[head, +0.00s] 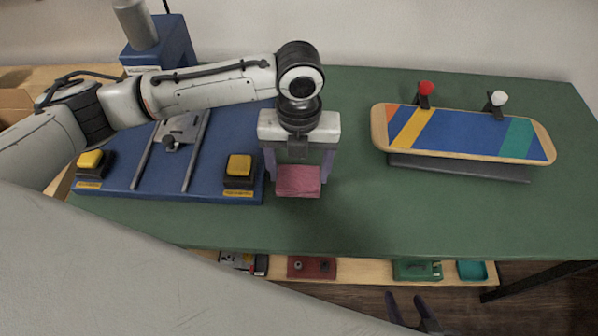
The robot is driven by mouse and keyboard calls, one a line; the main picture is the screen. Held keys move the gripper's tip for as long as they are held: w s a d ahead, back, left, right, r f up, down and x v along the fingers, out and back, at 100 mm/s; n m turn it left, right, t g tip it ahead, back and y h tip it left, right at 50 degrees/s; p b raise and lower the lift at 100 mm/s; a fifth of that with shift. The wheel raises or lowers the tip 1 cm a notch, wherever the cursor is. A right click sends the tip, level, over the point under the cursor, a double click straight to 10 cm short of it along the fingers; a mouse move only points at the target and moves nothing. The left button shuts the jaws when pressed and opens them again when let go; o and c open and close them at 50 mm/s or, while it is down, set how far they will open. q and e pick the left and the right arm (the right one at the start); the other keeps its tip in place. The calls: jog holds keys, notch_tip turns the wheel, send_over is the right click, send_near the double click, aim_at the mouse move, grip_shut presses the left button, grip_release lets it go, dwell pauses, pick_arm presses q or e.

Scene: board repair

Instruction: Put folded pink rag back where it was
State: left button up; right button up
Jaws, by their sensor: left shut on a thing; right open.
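The folded pink rag (298,181) is between the fingers of my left gripper (299,178), just right of the blue press base. My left gripper points down and is shut on the rag. I cannot tell whether the rag touches the green table top or hangs just above it. My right gripper (411,308) is open and empty at the bottom edge of the view, in front of the table.
The blue press base (215,190) with two yellow buttons stands left. A striped skateboard deck (465,133) rests on a stand at right, with red and white knobs behind it. A low wooden shelf (365,270) holds small trays. The green table (400,220) is clear in front.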

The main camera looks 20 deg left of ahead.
aim_at(299, 175)
pick_arm(q)
jog(key=shift+f, duration=0.75)
jog(key=o, duration=1)
jog(key=shift+f, duration=0.15)
notch_tip(299, 175, up, 12)
jog(key=shift+r+p, duration=0.2)
jog(key=shift+p, duration=0.2)
jog(key=shift+s, duration=0.1)
